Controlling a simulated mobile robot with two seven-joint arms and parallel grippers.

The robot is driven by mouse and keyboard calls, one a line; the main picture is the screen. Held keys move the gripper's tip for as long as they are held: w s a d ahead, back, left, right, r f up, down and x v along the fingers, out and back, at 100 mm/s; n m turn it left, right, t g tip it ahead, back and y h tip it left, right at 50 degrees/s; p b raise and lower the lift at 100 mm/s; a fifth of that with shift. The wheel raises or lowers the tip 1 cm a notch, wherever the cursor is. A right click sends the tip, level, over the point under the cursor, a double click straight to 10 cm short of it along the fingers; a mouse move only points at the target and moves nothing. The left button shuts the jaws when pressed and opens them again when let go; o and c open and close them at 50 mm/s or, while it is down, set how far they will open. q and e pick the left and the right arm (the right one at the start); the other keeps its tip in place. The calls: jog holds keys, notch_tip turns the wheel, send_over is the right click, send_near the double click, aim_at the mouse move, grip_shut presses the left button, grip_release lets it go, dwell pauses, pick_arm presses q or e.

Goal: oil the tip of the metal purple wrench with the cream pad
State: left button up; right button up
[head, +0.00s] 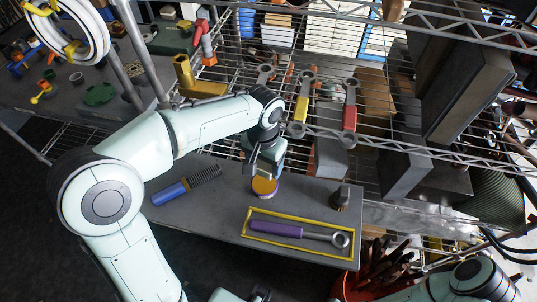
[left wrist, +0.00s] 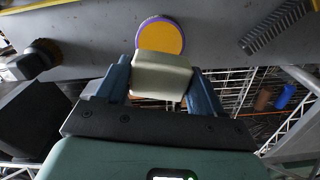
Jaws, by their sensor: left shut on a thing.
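The purple-handled metal wrench (head: 300,233) lies flat inside a yellow rectangular outline (head: 250,238) on the grey board, its ring end to the right. My left gripper (head: 266,160) is shut on the cream pad, a pale block between its blue fingers in the left wrist view (left wrist: 162,76). The pad is mostly hidden in the head view. A round orange-yellow disc with a purple rim (head: 264,187) is just below the gripper; it also shows beyond the pad in the left wrist view (left wrist: 160,37). I cannot tell whether pad and disc touch. My right gripper is out of view.
A blue-handled brush (head: 185,186) lies left of the disc. A dark round brush (head: 340,197) stands behind the wrench's ring end. Wire shelving (head: 330,128) with red and yellow wrenches rises behind the board. A red bucket (head: 372,275) stands below its front right.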

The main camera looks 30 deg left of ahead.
aim_at(264, 183)
pick_arm(q)
jog(key=shift+s+f+b, duration=0.3)
jog(key=shift+f+b, duration=0.15)
jog(key=shift+f, duration=0.3)
jog(key=shift+w+f+b, duration=0.15)
jog(key=shift+f+b, duration=1.5)
jog(key=shift+f, duration=0.55)
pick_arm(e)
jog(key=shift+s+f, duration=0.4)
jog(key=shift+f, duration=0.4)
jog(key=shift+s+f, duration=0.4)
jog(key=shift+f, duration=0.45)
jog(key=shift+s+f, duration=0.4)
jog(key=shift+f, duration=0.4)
pick_arm(q)
jog(key=shift+f, duration=0.4)
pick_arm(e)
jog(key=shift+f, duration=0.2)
pick_arm(q)
jog(key=o, duration=1)
jog(key=c, duration=0.3)
jog(key=shift+c, duration=0.2)
jog(key=shift+r, duration=0.25)
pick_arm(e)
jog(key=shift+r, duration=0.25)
pick_arm(q)
jog(key=c, duration=0.8)
